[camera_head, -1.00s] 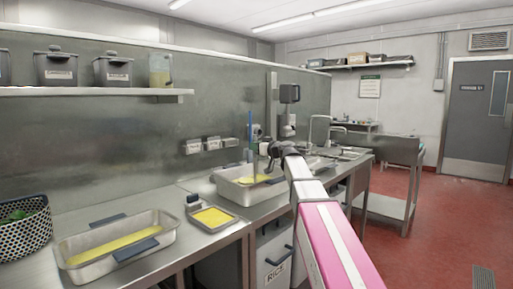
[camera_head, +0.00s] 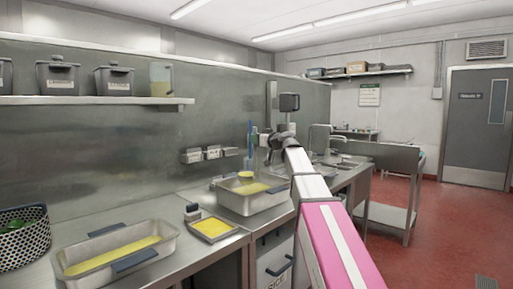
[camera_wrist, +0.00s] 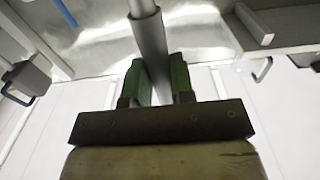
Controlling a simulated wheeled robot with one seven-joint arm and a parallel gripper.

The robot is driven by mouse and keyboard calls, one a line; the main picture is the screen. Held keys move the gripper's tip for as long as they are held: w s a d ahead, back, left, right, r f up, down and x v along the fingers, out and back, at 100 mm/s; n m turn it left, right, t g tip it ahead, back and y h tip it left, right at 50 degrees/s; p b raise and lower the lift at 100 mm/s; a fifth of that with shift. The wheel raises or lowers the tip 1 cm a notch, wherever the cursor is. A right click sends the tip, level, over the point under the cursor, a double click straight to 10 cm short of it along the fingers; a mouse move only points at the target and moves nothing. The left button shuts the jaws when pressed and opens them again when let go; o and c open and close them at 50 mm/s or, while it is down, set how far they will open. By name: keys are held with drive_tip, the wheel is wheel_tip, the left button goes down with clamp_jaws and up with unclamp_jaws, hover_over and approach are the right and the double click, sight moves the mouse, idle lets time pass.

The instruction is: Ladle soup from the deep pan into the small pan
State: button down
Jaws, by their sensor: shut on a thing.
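The deep pan (camera_head: 228,201) is a steel pan holding yellow soup, on the counter at mid-picture. The small pan (camera_head: 234,233) is a shallow tray with yellow contents, in front and left of it. My gripper (camera_head: 270,150) is above the right side of the deep pan. In the wrist view my gripper (camera_wrist: 160,76) is shut on a grey rod-like handle (camera_wrist: 150,42), which I take as the ladle's. A small round cup with yellow on it (camera_head: 246,174) shows over the deep pan, probably the ladle's bowl. Its link to the handle is hidden.
A long steel pan of yellow soup (camera_head: 165,249) and a patterned basket (camera_head: 22,244) stand on the left counter. A thin blue rod (camera_head: 250,138) stands upright behind the deep pan. A shelf (camera_head: 90,101) runs above.

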drive_tip(key=shift+r, duration=3.05)
